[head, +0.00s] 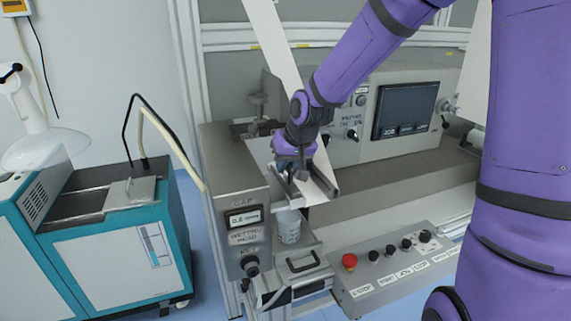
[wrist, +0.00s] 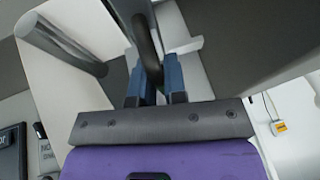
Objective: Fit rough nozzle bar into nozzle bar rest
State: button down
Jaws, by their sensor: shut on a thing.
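My gripper (head: 290,171) is at the front of the machine, just right of the grey control box. In the wrist view its blue fingertips (wrist: 154,76) are shut on a dark curved handle, which I take to be part of the rough nozzle bar (wrist: 147,42). In the head view a narrow grey metal bar (head: 291,193) lies under the gripper, above a pale canister. A dark slanted rail (head: 323,181) runs just to its right. I cannot tell which part is the nozzle bar rest, or whether the bar touches it; the gripper and wrist cover the contact.
The grey control box (head: 241,231) stands close on the left. A white web strip (head: 275,45) descends behind the arm. The canister (head: 288,226) is below the gripper. A button panel (head: 394,268) juts out at front right. A teal cart (head: 115,240) stands further left.

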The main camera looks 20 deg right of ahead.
jog(key=c, duration=1.2)
grip_release()
jog(key=shift+f, duration=0.1)
jog(key=shift+o, duration=0.2)
jog(key=v, duration=1.2)
jog(key=s+d+r+h, duration=0.1)
jog(key=s+d+r, duration=0.1)
jog(key=s, duration=1)
jog(key=s+d+r+h, duration=0.1)
jog(key=s+d+r, duration=0.2)
jog(key=s, duration=0.9)
jog(key=shift+r+t, duration=0.3)
jog(key=shift+r, duration=0.15)
